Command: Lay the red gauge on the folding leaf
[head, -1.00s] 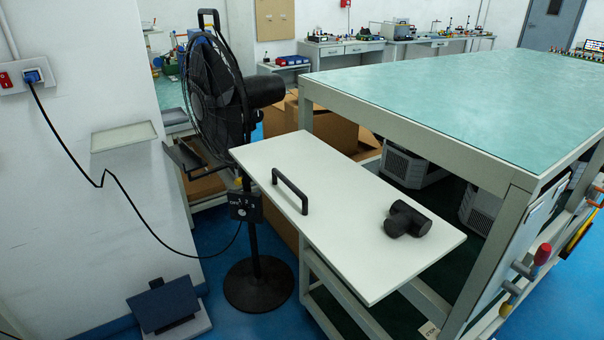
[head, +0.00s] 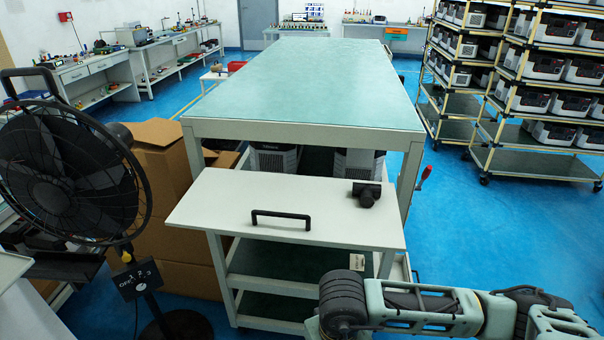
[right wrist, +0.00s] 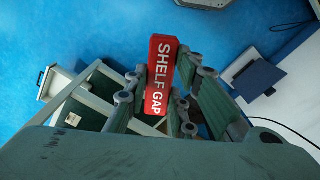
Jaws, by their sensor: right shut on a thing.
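The red gauge (right wrist: 160,75), a flat bar marked SHELF GAP, is between the fingers of my right gripper (right wrist: 164,72) in the right wrist view. The gripper is shut on it, above the blue floor. The folding leaf (head: 225,199) is a white panel raised level at the near end of the bench in the head view. It has a black handle (head: 281,214) near its front edge. My right arm crosses the lower right of the head view, to the right of and nearer than the leaf; its gripper is hidden there. My left gripper is not in view.
A black T-shaped object (head: 367,193) lies on the leaf's right part; the leaf's left and middle are clear. A black fan (head: 65,170) and cardboard boxes (head: 170,195) stand left. The green-topped bench (head: 310,90) extends behind. Racks (head: 525,165) stand at right.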

